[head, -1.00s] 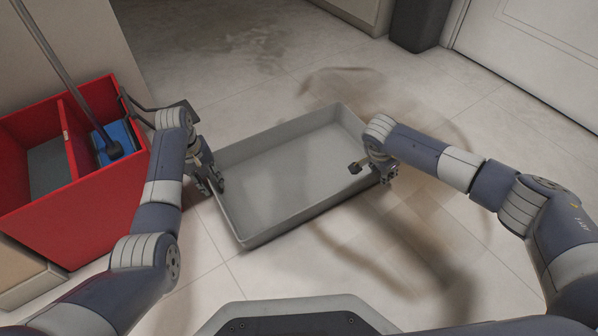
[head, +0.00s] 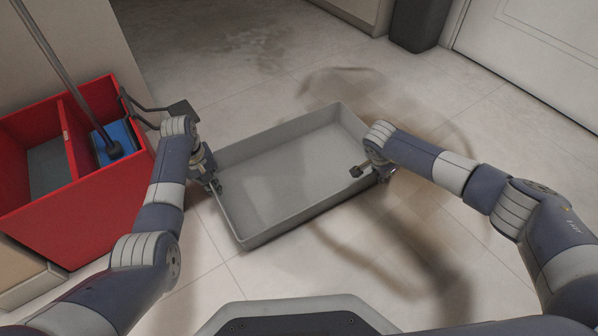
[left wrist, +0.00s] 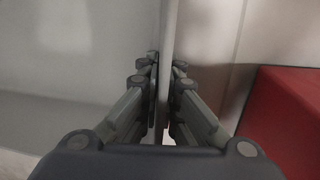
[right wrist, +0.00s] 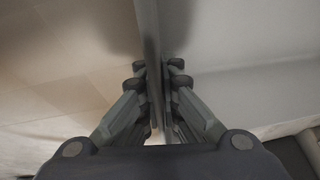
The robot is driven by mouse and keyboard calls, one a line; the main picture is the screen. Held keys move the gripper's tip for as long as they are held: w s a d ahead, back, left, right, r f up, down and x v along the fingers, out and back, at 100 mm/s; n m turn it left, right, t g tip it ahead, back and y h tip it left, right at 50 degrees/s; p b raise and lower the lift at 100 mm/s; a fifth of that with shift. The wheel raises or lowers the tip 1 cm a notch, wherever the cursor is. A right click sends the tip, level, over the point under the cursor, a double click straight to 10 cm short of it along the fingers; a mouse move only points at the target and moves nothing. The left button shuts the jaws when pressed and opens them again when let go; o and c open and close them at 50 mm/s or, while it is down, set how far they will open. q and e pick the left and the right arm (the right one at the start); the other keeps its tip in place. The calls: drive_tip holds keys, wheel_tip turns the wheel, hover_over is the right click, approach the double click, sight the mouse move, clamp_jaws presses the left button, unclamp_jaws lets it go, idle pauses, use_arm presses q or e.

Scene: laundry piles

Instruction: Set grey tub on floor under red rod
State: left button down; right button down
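The grey tub (head: 285,172) is a shallow, empty rectangular tray in the middle of the head view, over the tiled floor. I cannot tell whether its base touches the floor. My left gripper (head: 214,184) is at its left wall, and in the left wrist view the fingers close on both sides of that wall (left wrist: 168,40). My right gripper (head: 377,174) is at its right wall, and in the right wrist view the fingers pinch that wall (right wrist: 148,35). No red rod is visible in any view.
A red two-compartment bucket (head: 95,195) with a blue insert and a grey mop handle (head: 62,75) stands left, close to my left arm. A dark bin (head: 420,22) and a white door (head: 535,45) are at the back. Stained floor (head: 235,50) behind the tub is free.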

use_arm(q)
drive_tip(key=shift+r, duration=0.15)
use_arm(e)
drive_tip(key=shift+r, duration=0.15)
